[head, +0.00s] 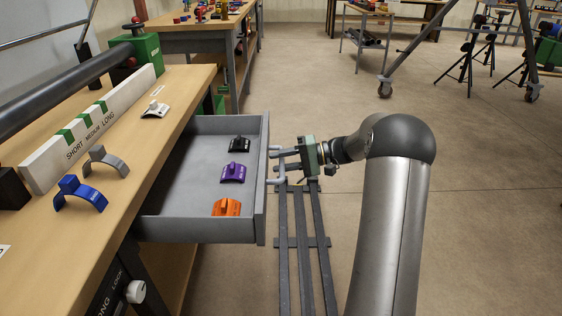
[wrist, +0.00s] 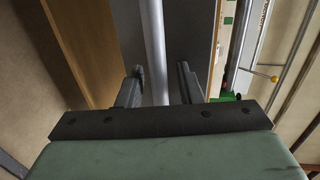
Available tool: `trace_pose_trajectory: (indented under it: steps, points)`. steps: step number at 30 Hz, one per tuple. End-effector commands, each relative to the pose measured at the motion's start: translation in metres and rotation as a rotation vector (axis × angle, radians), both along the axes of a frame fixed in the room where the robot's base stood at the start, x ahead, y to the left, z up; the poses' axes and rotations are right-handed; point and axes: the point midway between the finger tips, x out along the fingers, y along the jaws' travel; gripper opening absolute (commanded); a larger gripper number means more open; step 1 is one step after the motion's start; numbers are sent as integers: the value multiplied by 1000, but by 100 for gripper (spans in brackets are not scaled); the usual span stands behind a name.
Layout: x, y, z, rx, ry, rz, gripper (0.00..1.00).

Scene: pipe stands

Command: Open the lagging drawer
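The grey lagging drawer (head: 259,212) is pulled well out from the wooden workbench on the left in the head view. Inside it lie a black piece (head: 238,145), a purple piece (head: 232,173) and an orange piece (head: 227,207). My gripper (head: 276,167) is at the outer face of the drawer front. Its two fingers are apart. In the wrist view a pale handle bar (wrist: 154,45) runs between the fingers, with a gap visible beside it, so my gripper (wrist: 162,78) looks open around the bar. Contact with the bar is not clear.
The workbench top (head: 110,235) holds a blue saddle piece (head: 82,194), a grey one (head: 106,161), a white one (head: 155,109) and a white SHORT/MEDIUM/LONG block (head: 95,130). A white knob (head: 135,291) is on the bench front.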

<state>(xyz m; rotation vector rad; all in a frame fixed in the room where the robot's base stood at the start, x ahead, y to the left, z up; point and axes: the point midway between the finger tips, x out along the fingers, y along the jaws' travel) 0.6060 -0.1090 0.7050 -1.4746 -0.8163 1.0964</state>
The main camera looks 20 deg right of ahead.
Motion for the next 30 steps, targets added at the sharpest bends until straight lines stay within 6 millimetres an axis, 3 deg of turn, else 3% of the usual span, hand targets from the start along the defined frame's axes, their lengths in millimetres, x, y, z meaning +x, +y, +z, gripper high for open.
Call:
trace_pose_trajectory:
  steps: [5,21,30]
  points:
    - [-6,-20,6,0,0,-5,33]
    - [-49,-134,31,-1,1,-3,33]
    - [-59,-158,35,0,0,0,33]
